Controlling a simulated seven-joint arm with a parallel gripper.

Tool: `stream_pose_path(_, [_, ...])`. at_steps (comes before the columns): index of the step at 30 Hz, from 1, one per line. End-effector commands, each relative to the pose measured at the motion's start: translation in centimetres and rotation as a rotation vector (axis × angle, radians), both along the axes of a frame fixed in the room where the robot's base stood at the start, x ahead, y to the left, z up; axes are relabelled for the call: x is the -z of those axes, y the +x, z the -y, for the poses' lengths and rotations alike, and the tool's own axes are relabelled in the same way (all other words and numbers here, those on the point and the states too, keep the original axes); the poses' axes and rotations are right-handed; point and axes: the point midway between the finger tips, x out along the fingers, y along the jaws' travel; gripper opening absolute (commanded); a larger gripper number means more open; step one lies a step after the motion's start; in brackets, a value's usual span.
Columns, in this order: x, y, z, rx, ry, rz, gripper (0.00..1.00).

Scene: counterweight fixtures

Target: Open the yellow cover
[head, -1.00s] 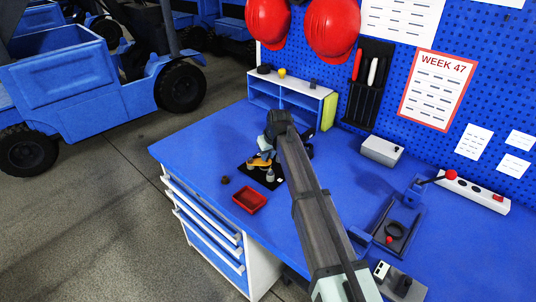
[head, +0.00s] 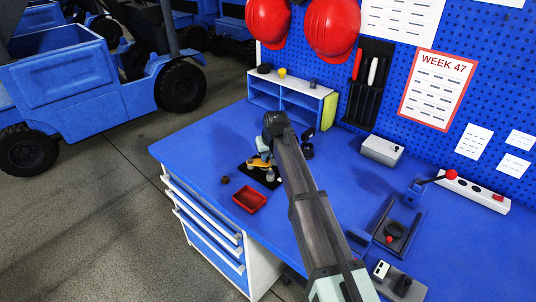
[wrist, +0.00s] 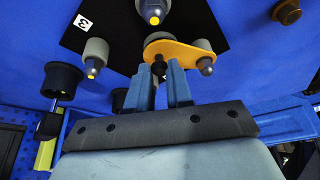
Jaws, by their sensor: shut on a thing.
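The yellow cover (wrist: 178,48) is a flat orange-yellow plate over the black base plate (wrist: 215,20) in the wrist view. A small black knob (wrist: 158,67) shows at its left end, between my fingertips. My gripper (wrist: 162,75) is shut on this knob. Two more such posts, left (wrist: 95,56) and top (wrist: 151,10), stand clear of the cover. In the head view the cover (head: 262,163) shows partly beside my gripper (head: 262,148), and my arm hides some of the fixture.
A red tray (head: 249,200) and a small dark knob (head: 225,180) lie near the fixture. A black round part (head: 307,151) stands right of my arm. A shelf (head: 290,95) is behind, and a grey box (head: 382,150) and a lever fixture (head: 415,192) are at right.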

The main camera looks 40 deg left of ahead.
Motion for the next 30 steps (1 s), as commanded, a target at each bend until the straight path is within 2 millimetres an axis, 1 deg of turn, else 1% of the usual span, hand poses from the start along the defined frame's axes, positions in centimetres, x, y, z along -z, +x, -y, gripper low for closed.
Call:
stream_pose_path(4, [0.0, -0.9, 0.5, 0.12, -0.001, 0.001, 0.0])
stream_pose_path(15, [0.0, -3.1, 0.8, 0.468, 0.0, 0.002, 0.0])
stream_pose_path(30, [0.0, -6.1, 0.0, 0.942, 0.0, 0.002, 0.0])
